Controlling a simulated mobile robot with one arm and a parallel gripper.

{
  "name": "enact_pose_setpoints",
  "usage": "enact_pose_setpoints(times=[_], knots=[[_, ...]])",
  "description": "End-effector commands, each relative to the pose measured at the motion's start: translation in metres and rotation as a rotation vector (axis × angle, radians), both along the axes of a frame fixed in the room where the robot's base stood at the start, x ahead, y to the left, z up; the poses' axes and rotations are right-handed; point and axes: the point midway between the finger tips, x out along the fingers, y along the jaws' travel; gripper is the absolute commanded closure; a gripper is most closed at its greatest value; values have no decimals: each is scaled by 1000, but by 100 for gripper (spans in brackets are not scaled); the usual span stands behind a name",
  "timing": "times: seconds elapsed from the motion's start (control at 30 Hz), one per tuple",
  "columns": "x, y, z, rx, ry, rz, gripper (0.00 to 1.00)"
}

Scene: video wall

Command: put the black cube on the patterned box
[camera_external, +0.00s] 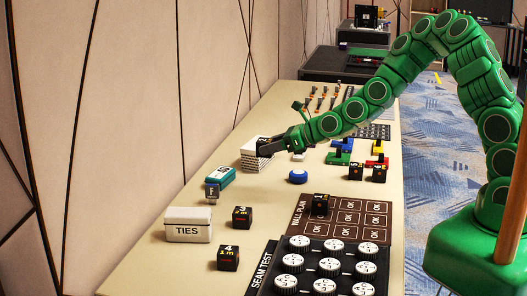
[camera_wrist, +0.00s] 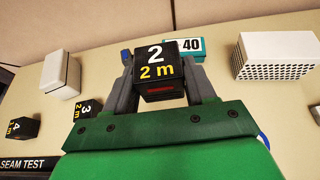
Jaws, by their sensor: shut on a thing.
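My gripper (camera_wrist: 162,88) is shut on a black cube (camera_wrist: 155,73) marked "2" and "2 m", with one finger on each side of it. The cube looks held above the tabletop. The patterned box (camera_wrist: 273,57), white with rows of dark holes, stands to the right of the cube in the wrist view, apart from it there. In the external view the patterned box (camera_external: 254,162) shows striped sides, and my gripper (camera_external: 265,147) overlaps its upper right part. The held cube is mostly hidden behind the fingers in that view.
A teal box (camera_external: 221,178) marked 40, a white TIES box (camera_external: 188,232) and other black cubes (camera_external: 242,217) (camera_external: 228,258) stand nearer the camera. A blue button (camera_external: 298,176), the WALL PLAN board (camera_external: 345,216) and colored blocks lie to the right. The wall borders the table's left side.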

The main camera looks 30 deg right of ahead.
Motion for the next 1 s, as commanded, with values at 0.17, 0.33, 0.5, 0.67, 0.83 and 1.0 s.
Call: enact_pose_setpoints(times=[0.17,0.33,0.5,0.67,0.83,1.0], knots=[[12,-25,38,2,-10,41,76],[17,-48,52,1,-4,60,76],[23,-71,63,1,-6,58,76],[30,-96,70,-2,-6,46,76],[36,-120,76,-1,-5,24,76],[40,-133,78,1,-4,11,76]])
